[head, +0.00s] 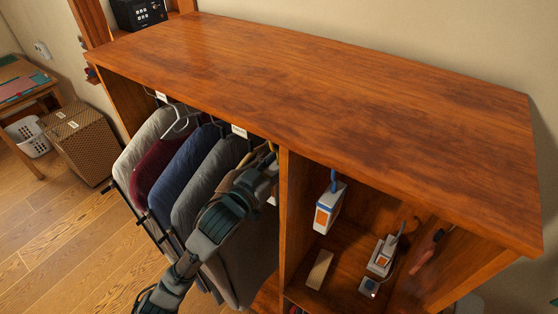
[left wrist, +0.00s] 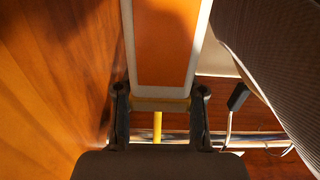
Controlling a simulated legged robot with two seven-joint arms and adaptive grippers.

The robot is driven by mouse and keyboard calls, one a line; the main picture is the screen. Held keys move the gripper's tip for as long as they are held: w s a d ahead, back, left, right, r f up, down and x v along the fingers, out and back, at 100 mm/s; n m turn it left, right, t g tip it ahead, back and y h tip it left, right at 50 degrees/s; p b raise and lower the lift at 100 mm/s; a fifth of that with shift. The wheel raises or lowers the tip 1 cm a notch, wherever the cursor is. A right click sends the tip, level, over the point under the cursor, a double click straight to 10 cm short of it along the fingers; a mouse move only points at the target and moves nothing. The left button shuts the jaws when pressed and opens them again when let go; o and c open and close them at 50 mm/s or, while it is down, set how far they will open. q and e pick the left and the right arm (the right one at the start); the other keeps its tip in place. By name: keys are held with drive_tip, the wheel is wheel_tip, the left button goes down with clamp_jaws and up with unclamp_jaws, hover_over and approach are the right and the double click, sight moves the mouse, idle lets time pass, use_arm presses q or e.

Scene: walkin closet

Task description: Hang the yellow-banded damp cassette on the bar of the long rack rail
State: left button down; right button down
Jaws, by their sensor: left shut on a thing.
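My left gripper (left wrist: 160,98) is shut on the yellow-banded damp cassette (left wrist: 168,45), which has an orange panel in a white frame. The cassette's yellow band (left wrist: 160,104) lies between the fingertips, and a yellow stem (left wrist: 157,127) reaches toward the metal bar (left wrist: 180,138). I cannot tell whether its hook is over the bar or apart from it. In the head view my left gripper (head: 264,166) is beside the upright divider, at the right end of the hanging clothes, with a bit of yellow hook (head: 272,147) showing. The wardrobe top hides most of the bar.
Several garments on hangers (head: 192,165) fill the left bay. The wooden divider (head: 292,200) stands close to my gripper. A blue-hooked cassette (head: 328,208) hangs in the right bay, above small devices (head: 382,255). A dark hanger end (left wrist: 238,97) is close by in the wrist view.

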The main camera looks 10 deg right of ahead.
use_arm(q)
drive_tip(key=shift+a, duration=0.1)
use_arm(e)
drive_tip(key=shift+a, duration=0.1)
use_arm(q)
drive_tip(key=c, duration=0.6)
unclamp_jaws()
use_arm(e)
drive_tip(key=shift+a, duration=0.2)
use_arm(q)
drive_tip(key=shift+d, duration=0.2)
drive_tip(key=shift+s+a, duration=0.25)
drive_tip(key=shift+a, duration=0.05)
drive_tip(key=v, duration=1.1)
drive_tip(key=shift+a, duration=0.1)
drive_tip(key=shift+s, duration=0.1)
use_arm(e)
drive_tip(key=shift+s, duration=0.15)
